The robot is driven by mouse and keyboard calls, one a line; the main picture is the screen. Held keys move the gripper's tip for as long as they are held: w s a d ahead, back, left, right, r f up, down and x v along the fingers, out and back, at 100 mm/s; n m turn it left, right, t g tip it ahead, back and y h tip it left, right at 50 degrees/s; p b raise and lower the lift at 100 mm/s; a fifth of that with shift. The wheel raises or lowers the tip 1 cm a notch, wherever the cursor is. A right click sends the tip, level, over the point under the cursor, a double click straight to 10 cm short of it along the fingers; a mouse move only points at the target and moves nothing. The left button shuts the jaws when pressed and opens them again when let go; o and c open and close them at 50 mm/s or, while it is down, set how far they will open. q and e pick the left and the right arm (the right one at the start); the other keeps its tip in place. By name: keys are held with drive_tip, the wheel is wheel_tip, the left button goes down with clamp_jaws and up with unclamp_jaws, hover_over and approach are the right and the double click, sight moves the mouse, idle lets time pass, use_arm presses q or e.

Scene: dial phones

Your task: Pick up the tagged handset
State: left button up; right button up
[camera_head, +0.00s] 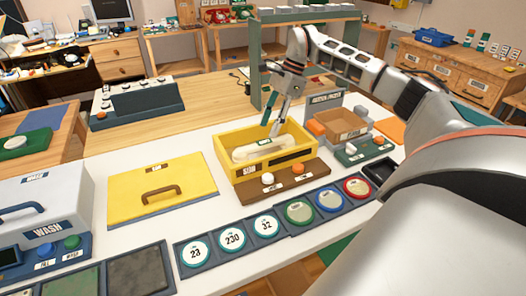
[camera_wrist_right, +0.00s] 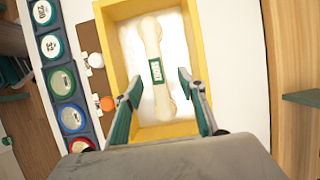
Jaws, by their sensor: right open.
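A cream handset (camera_wrist_right: 151,38) with a green-and-white tag (camera_wrist_right: 156,70) around its middle lies in a yellow tray (camera_wrist_right: 110,35) with a white lining. In the head view the handset (camera_head: 258,150) lies lengthwise in the tray (camera_head: 233,175). My right gripper (camera_head: 271,124) is over the tray, its fingers pointing down. In the wrist view the right gripper (camera_wrist_right: 159,76) is open and empty, its two green-padded fingers on either side of the handset's near half. Whether the fingertips are level with the handset I cannot tell. My left gripper is not in view.
A yellow lid or board (camera_head: 130,195) with a handle lies left of the tray. Orange and white knobs (camera_head: 268,178) are on the tray's front ledge. A row of round dials (camera_head: 265,226) is in front. A brown box (camera_head: 340,124) stands to the right.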

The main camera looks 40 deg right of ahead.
sight(265, 142)
drive_tip(key=shift+s+b+x, duration=0.2)
drive_tip(key=shift+x, duration=1.45)
drive_tip(key=shift+s+b+x, duration=0.15)
drive_tip(key=shift+s+x, duration=0.05)
drive_tip(key=shift+x, duration=1.5)
drive_tip(key=shift+f, duration=0.35)
drive_tip(key=shift+c, duration=0.3)
clamp_jaws()
